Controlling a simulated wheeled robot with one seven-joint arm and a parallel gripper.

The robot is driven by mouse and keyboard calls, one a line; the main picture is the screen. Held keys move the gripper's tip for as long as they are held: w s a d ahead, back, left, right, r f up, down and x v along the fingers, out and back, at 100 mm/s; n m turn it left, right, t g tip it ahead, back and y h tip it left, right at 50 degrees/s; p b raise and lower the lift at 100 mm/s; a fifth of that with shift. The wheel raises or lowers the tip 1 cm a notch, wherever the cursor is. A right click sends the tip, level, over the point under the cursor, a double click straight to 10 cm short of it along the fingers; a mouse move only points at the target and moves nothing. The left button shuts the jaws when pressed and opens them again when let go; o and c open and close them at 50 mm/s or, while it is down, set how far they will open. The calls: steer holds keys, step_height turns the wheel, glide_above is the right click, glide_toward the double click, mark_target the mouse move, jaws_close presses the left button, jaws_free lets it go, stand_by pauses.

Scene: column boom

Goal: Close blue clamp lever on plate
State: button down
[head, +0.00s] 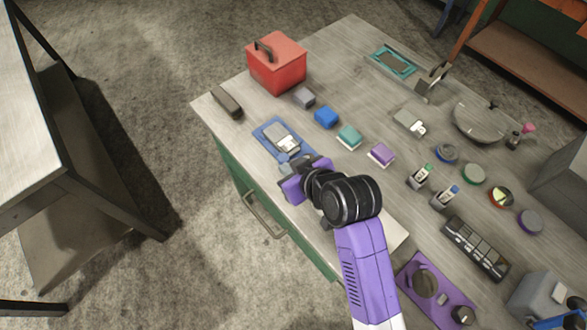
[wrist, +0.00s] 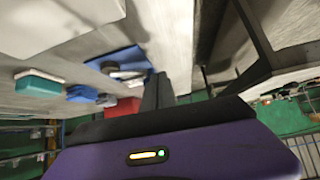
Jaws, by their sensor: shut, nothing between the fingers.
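The blue plate (head: 262,131) lies flat near the table's front edge in the head view, with a grey and white clamp (head: 284,141) on it. In the wrist view the tilted plate (wrist: 101,61) shows left of the fingers, with the pale clamp (wrist: 126,74) on it. I cannot make out the lever's position clearly. My gripper (head: 289,166) is at the plate's near end in the head view. Its dark fingers (wrist: 158,92) are shut together and hold nothing. Whether they touch the plate or clamp cannot be told.
A red box (head: 277,66) and a dark bar (head: 227,101) stand beyond the plate. Grey, blue (head: 327,117), teal (head: 350,136) and purple (head: 382,154) blocks line its right side. A dark button panel (head: 475,248) and purple knob plate (head: 437,288) lie to the right.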

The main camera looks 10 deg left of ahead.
steer(key=shift+w+a, duration=0.3)
steer(key=shift+a, duration=0.2)
steer(key=shift+a+r, duration=0.1)
stand_by(0.3)
